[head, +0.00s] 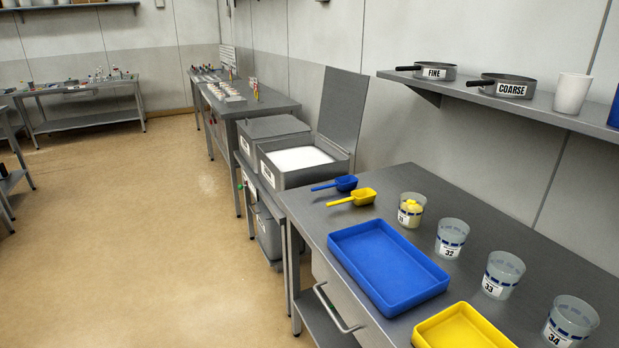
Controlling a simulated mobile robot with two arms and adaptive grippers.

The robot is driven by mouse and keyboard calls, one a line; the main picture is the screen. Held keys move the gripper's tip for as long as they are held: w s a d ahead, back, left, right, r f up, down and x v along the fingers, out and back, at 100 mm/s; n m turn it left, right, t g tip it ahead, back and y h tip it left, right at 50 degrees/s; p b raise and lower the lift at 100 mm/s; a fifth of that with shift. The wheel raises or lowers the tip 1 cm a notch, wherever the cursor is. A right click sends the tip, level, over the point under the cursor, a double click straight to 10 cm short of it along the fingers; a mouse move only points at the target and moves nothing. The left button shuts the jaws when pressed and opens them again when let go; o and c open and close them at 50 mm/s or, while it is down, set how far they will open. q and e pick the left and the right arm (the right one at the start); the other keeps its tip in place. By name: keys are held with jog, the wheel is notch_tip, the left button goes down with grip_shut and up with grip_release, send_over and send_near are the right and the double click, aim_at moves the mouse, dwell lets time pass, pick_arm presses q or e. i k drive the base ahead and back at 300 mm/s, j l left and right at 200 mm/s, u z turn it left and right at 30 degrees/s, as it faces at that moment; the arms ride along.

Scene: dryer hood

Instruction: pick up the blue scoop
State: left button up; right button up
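The blue scoop (346,183) lies on the grey metal table (480,255), near its far left end, with its handle pointing left. A yellow scoop (363,196) lies just in front of it, also with its handle to the left. The two scoops are close together, with a narrow gap between them. Neither of my grippers shows in the head view.
A blue tray (357,271) and a yellow tray (440,338) lie nearer. Several numbered cups stand to the right, one cup (411,209) holding yellow matter. An open bin (318,176) of white material stands beyond the scoops. A shelf (545,104) with sieves overhangs the right. Floor at left is clear.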

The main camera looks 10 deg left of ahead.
aim_at(347, 183)
jog(key=i+j+z, duration=0.1)
jog(key=z, duration=0.3)
jog(key=j+z, duration=0.1)
jog(key=z, duration=0.3)
jog(key=i+j+z, duration=0.15)
jog(key=z, duration=0.25)
jog(key=j+z, duration=0.15)
jog(key=z, duration=0.2)
jog(key=j+z, duration=0.2)
jog(key=j, duration=0.4)
jog(key=i+j+z, duration=0.1)
jog(key=j+z, duration=0.15)
jog(key=j, duration=0.35)
jog(key=j+z, duration=0.2)
jog(key=j, duration=0.35)
jog(key=k+j+z, duration=0.1)
jog(key=j+z, duration=0.15)
jog(key=j, duration=0.35)
jog(key=k+j+z, duration=0.2)
jog(key=j, duration=0.35)
jog(key=i, duration=0.05)
